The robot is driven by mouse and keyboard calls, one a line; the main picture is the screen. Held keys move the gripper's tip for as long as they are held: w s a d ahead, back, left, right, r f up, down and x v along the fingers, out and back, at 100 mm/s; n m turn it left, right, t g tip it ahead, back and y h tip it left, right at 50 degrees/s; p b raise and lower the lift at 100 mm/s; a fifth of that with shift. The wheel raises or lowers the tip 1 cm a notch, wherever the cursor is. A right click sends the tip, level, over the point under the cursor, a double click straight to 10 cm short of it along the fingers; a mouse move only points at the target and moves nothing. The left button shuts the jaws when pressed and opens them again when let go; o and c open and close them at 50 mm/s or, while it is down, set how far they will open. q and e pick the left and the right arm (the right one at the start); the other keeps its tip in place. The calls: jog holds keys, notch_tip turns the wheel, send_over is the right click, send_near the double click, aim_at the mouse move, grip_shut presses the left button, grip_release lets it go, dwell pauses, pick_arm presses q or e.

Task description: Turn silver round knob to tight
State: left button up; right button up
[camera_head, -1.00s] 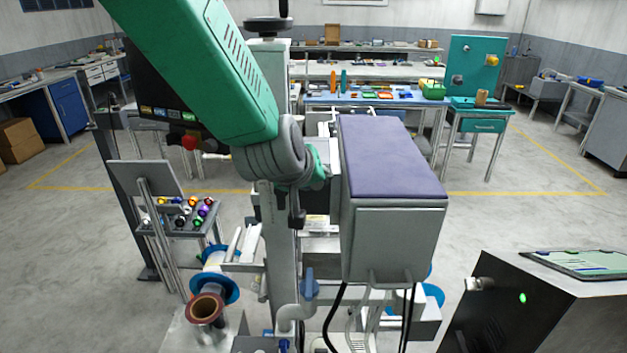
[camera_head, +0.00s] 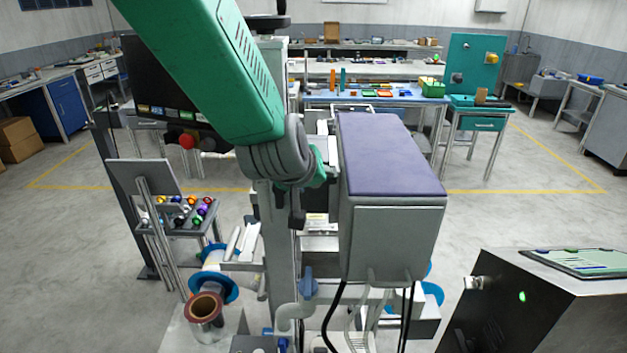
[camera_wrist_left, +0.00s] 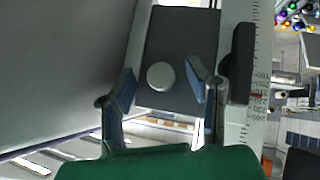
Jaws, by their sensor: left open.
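The silver round knob (camera_wrist_left: 161,76) sits on a dark flat plate (camera_wrist_left: 190,38) in the left wrist view. My left gripper (camera_wrist_left: 160,84) is open, with one blue-grey finger on each side of the knob in the picture. Gaps show between the fingers and the knob, and I see no contact. In the head view my green left arm comes in from the upper left. Its fingers and the knob are hidden there behind the machine's parts. My right gripper is in neither view.
A grey box with a purple top (camera_head: 390,155) stands close to the right of my left wrist. A vertical ruled scale (camera_wrist_left: 254,75) and a dark block (camera_wrist_left: 241,62) lie right of the fingers. A black cabinet (camera_head: 540,305) stands at the lower right.

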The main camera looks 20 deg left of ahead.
pick_arm(q)
jog(key=v, duration=1.1)
jog(key=shift+s+r, duration=0.2)
jog(key=shift+s, duration=0.05)
jog(key=s+a+f+m+g+b, duration=0.1)
jog(key=s+a+f+b, duration=0.15)
jog(key=f, duration=0.85)
jog(key=s+a+f+m+g+y+b, duration=0.15)
jog(key=f+b, duration=0.25)
jog(key=f, duration=0.7)
jog(key=s+a+f+g+h+b, duration=0.1)
jog(key=s+a+f+g+b, duration=0.15)
jog(key=f, duration=0.75)
jog(key=s+a+f+m+g+b, duration=0.1)
jog(key=s+f+b, duration=0.4)
jog(key=s+f, duration=0.5)
jog(key=s+a+f+m+g+b, duration=0.2)
jog(key=s+f, duration=0.9)
jog(key=f, duration=0.6)
jog(key=a+g+b, duration=0.1)
jog(key=a+b, duration=0.1)
jog(key=b, duration=0.1)
jog(key=shift+s, duration=0.3)
